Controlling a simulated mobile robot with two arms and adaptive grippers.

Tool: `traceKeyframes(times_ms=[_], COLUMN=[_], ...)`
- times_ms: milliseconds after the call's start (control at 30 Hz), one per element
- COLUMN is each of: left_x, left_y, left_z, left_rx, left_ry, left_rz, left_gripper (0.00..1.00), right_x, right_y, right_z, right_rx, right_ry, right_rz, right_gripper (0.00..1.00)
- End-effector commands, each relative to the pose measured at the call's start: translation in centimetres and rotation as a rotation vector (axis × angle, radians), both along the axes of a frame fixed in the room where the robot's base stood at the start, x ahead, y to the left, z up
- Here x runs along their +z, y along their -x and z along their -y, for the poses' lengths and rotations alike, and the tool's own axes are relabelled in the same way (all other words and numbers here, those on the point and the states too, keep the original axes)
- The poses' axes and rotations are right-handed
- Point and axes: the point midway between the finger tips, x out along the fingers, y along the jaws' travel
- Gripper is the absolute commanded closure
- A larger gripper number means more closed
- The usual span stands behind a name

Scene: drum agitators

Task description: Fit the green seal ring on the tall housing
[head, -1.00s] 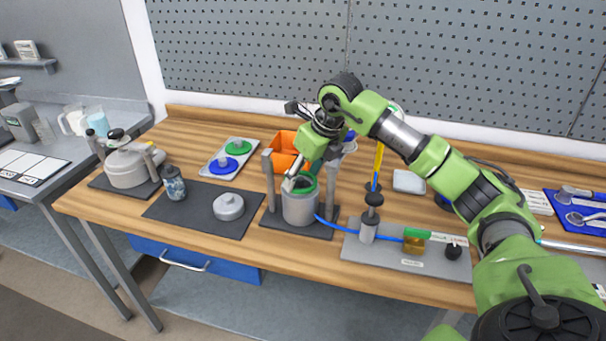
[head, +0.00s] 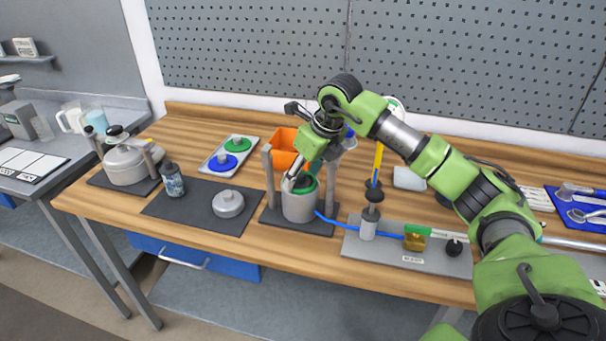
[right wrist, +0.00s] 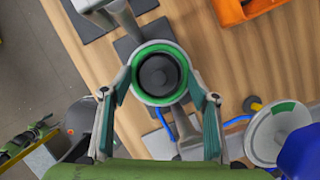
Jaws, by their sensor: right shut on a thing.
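The tall housing (head: 298,208) is a grey cylinder standing on a dark base between two grey posts. My right gripper (head: 304,184) is at its mouth, pointing down. In the right wrist view the green seal ring (right wrist: 136,77) lies between the two fingers, which are shut on it from left and right. The ring looks roughly centred around a dark round part (right wrist: 158,75) inside the housing. Whether it is seated or just above the rim I cannot tell.
An orange bin (head: 285,140) stands close behind the housing. A grey plate (head: 350,250) with a shaft, blue tube and brass block is at right. A dark mat (head: 198,216) with a grey lid (head: 228,204) lies left. A tray (head: 212,168) holds blue and green discs.

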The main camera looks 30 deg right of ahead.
Motion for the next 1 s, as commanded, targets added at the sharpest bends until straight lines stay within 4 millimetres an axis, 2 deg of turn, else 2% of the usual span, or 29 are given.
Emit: traceKeyframes(times_ms=[567, 600, 667, 1000], left_x=[-0.05, -0.05, -0.06, -0.07], left_y=[0.05, 0.05, 0.06, 0.24], left_z=[0.00, 0.00, 0.00, -0.26], left_rx=[0.000, 0.000, -0.001, -0.002], left_ry=[0.000, 0.000, 0.000, -0.003], left_rz=[-0.001, -0.001, -0.001, -0.002], left_gripper=[0.43, 0.43, 0.43, 0.43], right_x=[-0.09, -0.10, -0.10, -0.12], right_y=[0.01, 0.01, 0.01, 0.01], right_z=[0.01, 0.01, 0.01, 0.01], right_rx=[0.000, 0.000, 0.000, 0.000], right_ry=[0.000, 0.000, 0.000, 0.000], right_rz=[0.000, 0.000, 0.000, -0.001], right_gripper=[0.62, 0.43, 0.27, 0.26])
